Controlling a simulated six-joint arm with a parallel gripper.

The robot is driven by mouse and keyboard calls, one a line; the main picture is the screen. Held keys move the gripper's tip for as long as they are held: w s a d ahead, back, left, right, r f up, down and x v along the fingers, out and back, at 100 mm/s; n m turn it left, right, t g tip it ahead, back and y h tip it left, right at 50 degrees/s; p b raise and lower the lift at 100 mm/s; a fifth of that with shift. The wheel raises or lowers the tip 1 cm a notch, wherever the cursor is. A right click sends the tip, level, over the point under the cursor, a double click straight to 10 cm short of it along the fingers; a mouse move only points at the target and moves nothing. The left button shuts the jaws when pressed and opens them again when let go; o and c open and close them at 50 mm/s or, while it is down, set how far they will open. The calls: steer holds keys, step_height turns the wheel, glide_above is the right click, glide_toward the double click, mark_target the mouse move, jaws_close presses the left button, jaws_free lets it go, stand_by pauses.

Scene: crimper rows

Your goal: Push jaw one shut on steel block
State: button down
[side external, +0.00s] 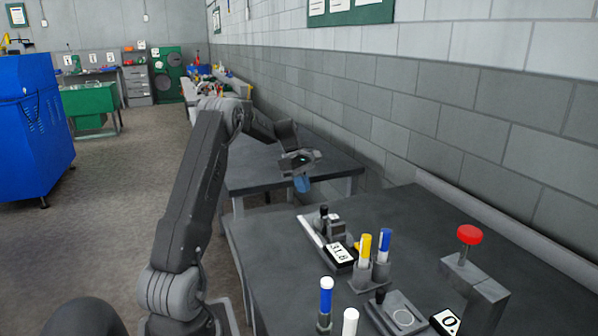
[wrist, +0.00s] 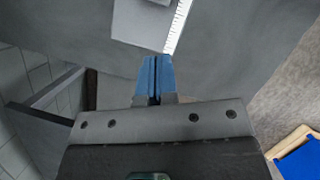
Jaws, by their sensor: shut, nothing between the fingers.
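My gripper (side external: 302,184) has blue fingertips. It hangs in the air over the far edge of the dark bench, behind and above a measuring device with a white scale rail (side external: 311,232) and a display (side external: 340,256) that seems to read 31.6. Small grey pieces with a black knob (side external: 323,211) stand on this device. I cannot tell which is jaw one or which is the steel block. In the wrist view the blue fingertips (wrist: 155,76) are together with nothing between them. The scale rail (wrist: 178,27) and a light grey block or plate (wrist: 142,22) lie beyond them.
Markers with yellow (side external: 364,248) and blue (side external: 384,245) caps stand in holders near the display. A red button (side external: 469,235) on a grey post and a small second display (side external: 446,322) are at right.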

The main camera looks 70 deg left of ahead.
steer(key=shift+x, duration=1.1)
steer(key=d, duration=0.1)
steer(key=w+d, duration=0.1)
steer(key=d, duration=0.1)
steer(key=shift+w+f, duration=0.2)
steer(key=shift+w+d, duration=0.2)
steer(key=shift+d, duration=0.15)
steer(key=shift+w+d, duration=0.2)
steer(key=shift+d, duration=0.55)
